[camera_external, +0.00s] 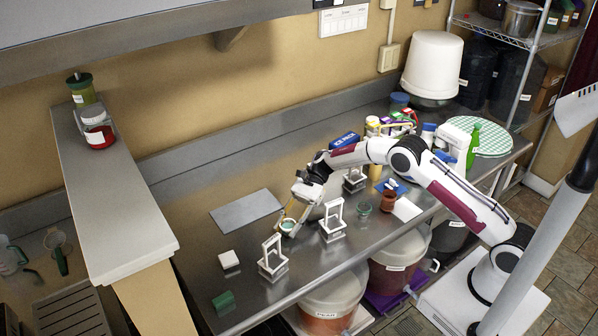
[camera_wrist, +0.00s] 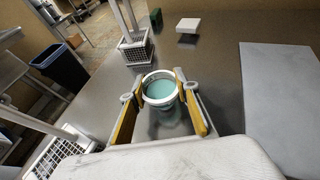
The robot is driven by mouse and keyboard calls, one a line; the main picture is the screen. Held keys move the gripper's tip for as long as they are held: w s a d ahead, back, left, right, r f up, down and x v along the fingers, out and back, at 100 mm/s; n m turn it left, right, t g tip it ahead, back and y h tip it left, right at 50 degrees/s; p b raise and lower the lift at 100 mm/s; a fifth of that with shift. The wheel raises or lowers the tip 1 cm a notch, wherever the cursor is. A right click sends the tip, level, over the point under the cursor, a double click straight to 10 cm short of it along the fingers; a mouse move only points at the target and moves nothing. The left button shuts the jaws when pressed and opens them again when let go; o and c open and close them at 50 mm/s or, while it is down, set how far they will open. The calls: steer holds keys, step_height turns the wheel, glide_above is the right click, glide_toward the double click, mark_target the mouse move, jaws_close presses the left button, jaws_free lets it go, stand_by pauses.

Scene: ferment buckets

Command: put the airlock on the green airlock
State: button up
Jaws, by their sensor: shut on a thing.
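My gripper (camera_external: 289,220) is low over the steel counter, shut on a small round airlock (camera_external: 288,226) with a white rim and a teal inside. In the wrist view my yellow fingers (camera_wrist: 160,84) press on both sides of this airlock (camera_wrist: 160,90), which looks upright. I cannot tell whether its base touches the counter. A similar small green glass-like piece (camera_external: 363,209), perhaps the green airlock, stands apart on the counter to the right, beyond a white frame stand. Its details are too small to make out.
White frame stands (camera_external: 272,262) (camera_external: 333,224) are on both sides of my gripper; another (camera_external: 355,180) is behind. A grey mat (camera_external: 246,212), white block (camera_external: 229,259) and green block (camera_external: 223,300) lie left. A brown jar (camera_external: 388,202) stands right. Buckets (camera_external: 334,302) sit below the front edge.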

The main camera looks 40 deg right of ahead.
steer(key=shift+f, duration=0.25)
steer(key=o, duration=1.1)
steer(key=shift+r, duration=0.1)
steer(key=shift+v, duration=3.9)
steer(key=shift+w, duration=0.2)
